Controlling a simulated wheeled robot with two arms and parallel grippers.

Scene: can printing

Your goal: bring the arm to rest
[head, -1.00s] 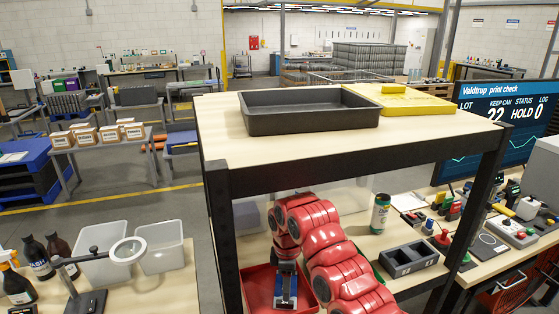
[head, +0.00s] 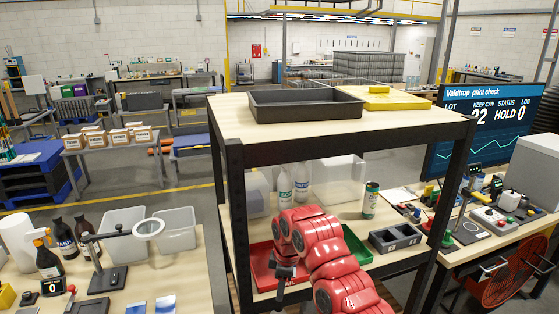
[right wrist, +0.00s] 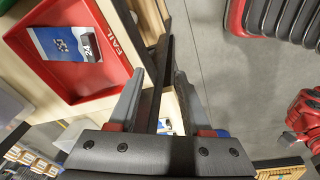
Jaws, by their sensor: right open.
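My right arm is red and reaches up in front of the shelf in the head view. Its gripper (head: 284,284) hangs in front of the red tray (head: 262,262). In the right wrist view the two fingers (right wrist: 158,100) are apart with nothing held between them.
Grey floor (right wrist: 225,70) is open beside the gripper.

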